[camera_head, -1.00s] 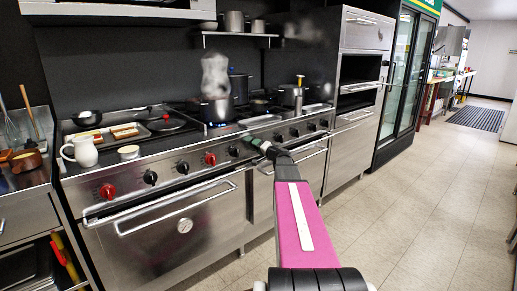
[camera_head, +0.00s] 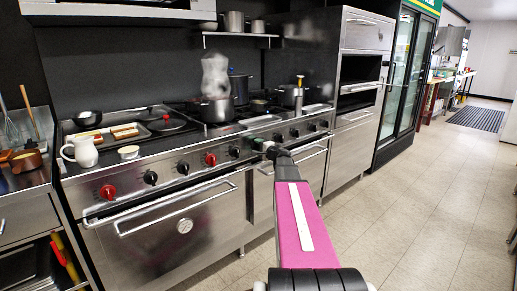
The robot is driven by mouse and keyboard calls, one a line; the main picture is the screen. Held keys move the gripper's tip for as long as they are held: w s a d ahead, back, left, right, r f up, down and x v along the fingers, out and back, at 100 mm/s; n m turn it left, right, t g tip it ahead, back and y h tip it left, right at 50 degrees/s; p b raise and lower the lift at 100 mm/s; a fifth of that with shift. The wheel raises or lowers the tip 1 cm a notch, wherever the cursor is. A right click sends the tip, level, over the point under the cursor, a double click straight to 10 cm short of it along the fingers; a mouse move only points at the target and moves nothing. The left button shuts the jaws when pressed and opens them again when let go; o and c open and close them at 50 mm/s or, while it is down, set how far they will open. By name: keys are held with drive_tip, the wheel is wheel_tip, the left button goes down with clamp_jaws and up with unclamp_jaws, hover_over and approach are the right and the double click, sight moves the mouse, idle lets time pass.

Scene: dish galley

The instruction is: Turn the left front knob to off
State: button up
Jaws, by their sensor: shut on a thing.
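A row of knobs runs along the steel front of the range (camera_head: 190,205). My gripper (camera_head: 258,145) is at this panel, right of a black knob (camera_head: 234,151), and is shut on a control knob that its fingers mostly hide. The held knob's pointer cannot be seen. A dark pot (camera_head: 217,110) with pale steam (camera_head: 214,75) above it stands on the burner behind. No blue flame shows under this pot.
Red knobs (camera_head: 108,191) and black knobs sit further left. Oven door handles (camera_head: 175,208) stick out below the panel. A white jug (camera_head: 82,151) and a tray (camera_head: 125,136) stand on the range's left. The tiled floor (camera_head: 420,200) at right is clear.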

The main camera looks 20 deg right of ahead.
idle(0.3)
drive_tip(key=o, duration=0.9)
drive_tip(key=v, duration=1)
drive_tip(key=shift+s, duration=0.35)
drive_tip(key=shift+d, duration=0.15)
